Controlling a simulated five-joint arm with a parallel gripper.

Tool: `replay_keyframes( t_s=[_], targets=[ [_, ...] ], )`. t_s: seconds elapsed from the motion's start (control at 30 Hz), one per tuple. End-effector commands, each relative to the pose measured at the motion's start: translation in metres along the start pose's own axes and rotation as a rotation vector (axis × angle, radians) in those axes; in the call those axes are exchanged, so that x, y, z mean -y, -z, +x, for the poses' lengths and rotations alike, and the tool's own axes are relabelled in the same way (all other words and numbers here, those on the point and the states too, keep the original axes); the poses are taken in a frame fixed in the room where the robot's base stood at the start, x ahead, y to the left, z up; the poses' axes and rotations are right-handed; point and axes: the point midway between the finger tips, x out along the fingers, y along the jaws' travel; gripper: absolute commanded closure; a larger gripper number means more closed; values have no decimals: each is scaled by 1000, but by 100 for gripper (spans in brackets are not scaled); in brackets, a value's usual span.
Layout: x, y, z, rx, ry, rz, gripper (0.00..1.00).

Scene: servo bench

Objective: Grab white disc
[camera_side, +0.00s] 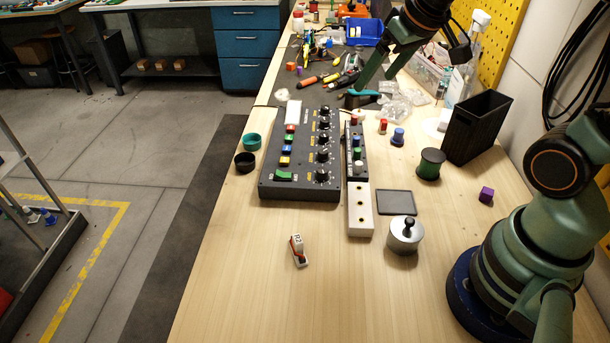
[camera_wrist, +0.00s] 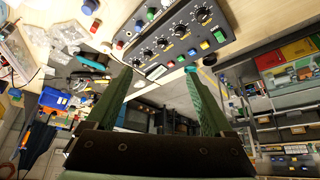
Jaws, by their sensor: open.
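A flat white shape (camera_side: 432,126), which looks like the white disc, lies on the bench beside the black bin. The bin hides part of it, and its full outline cannot be seen. I cannot pick the disc out with certainty in the wrist view. My gripper (camera_side: 376,82) is raised over the back part of the bench, to the left of and beyond the white shape, and apart from it. In the wrist view my gripper (camera_wrist: 165,88) shows two green fingers spread wide with nothing between them.
A black bin (camera_side: 477,128) stands at the right near the wall. A dark control panel (camera_side: 305,165), a spool (camera_side: 430,163), a blue knob (camera_side: 398,137) and a metal weight (camera_side: 404,235) stand on the bench. Clear bags and tools crowd the back. The front is mostly clear.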

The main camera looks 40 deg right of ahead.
Motion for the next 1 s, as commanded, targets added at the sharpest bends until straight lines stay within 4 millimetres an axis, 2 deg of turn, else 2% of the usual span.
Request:
replay_keyframes(
  t_s=[0.2,0.4,0.6,0.7,0.83,1.0],
  targets=[
    [-43,42,51,1,-48,60,14],
    [-89,65,107,-5,-90,110,14],
    [-135,71,164,-9,-128,154,14],
    [-152,69,184,-12,-142,169,14],
    [-163,67,198,-15,-151,180,14],
    [-168,67,212,-16,-154,182,14]
  ],
)
